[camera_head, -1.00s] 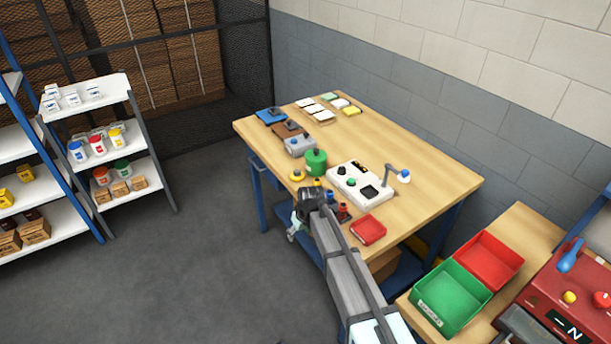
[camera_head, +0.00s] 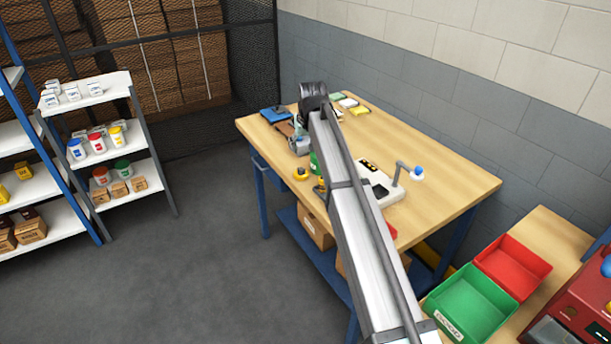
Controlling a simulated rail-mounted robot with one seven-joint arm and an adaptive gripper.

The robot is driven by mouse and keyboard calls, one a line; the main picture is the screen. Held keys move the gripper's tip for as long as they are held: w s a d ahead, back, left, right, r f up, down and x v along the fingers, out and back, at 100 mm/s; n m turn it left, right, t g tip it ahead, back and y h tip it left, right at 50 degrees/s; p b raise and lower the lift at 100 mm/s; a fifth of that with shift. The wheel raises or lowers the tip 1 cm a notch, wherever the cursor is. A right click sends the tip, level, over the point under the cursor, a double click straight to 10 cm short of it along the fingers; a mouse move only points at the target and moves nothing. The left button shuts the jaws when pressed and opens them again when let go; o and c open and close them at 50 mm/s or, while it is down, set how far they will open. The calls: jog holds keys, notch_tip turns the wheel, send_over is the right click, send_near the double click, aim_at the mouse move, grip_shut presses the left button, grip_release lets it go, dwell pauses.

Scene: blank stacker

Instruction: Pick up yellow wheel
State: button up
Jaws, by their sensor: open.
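The yellow wheel (camera_head: 301,173) is a small ring-like piece with a dark centre. It lies on the wooden workbench (camera_head: 440,180), near its front-left edge. My arm reaches up across the bench, and its dark wrist joint is above the far-left part. My gripper (camera_head: 298,125) shows only in part below that joint, over the grey box and brown tray, farther back than the wheel. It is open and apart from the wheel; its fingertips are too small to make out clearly.
A green canister (camera_head: 314,162) stands beside the wheel, partly hidden by my arm. A white control panel (camera_head: 380,187) with a lamp is right of my arm. A blue tray (camera_head: 273,114) and several coloured blocks lie at the back. Green (camera_head: 470,305) and red (camera_head: 513,268) bins stand at lower right.

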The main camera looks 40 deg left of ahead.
jog(key=p, duration=0.3)
send_over(301, 169)
jog(key=s+d, duration=0.1)
jog(key=d, duration=0.1)
notch_tip(301, 169, down, 9)
jog(key=shift+s+a+f, duration=0.1)
jog(key=shift+a, duration=0.05)
jog(key=shift+p+x, duration=1.4)
jog(key=shift+x, duration=1.15)
grip_shut()
